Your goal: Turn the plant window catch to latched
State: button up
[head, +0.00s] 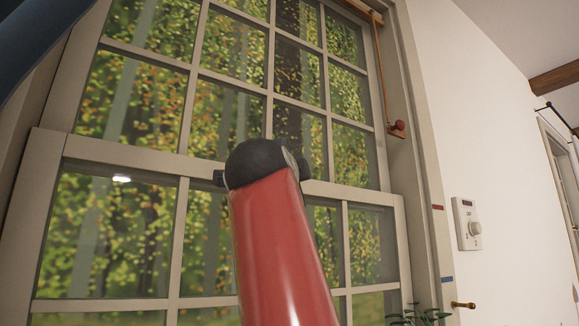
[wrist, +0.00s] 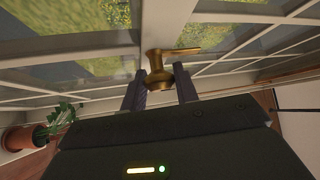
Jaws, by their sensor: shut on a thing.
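The plant window catch (wrist: 157,64) is a brass piece with a round hub and a thin lever (wrist: 181,51) pointing right in the wrist view. My gripper (wrist: 160,82) is shut on its brass body, with one dark finger on each side. The catch is at the pale window frame. In the head view the catch and my gripper cannot be made out; my red arm with its dark joint stands in front of the window (head: 150,158). I cannot tell whether the catch is latched.
A potted plant (wrist: 17,138) is at the left in the wrist view; its leaves (head: 418,316) show at the head view's bottom. Red (head: 437,207) and blue (head: 447,279) marks are on the right frame. A brass knob (head: 463,305) and a wall dial (head: 468,224) are at right.

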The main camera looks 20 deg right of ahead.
jog(key=shift+f+m+g+p, duration=0.1)
jog(key=shift+m+g+p, duration=0.2)
jog(key=shift+m, duration=0.1)
jog(key=o, duration=1)
jog(key=b+v, duration=0.3)
jog(key=v, duration=0.5)
jog(key=shift+w, duration=0.1)
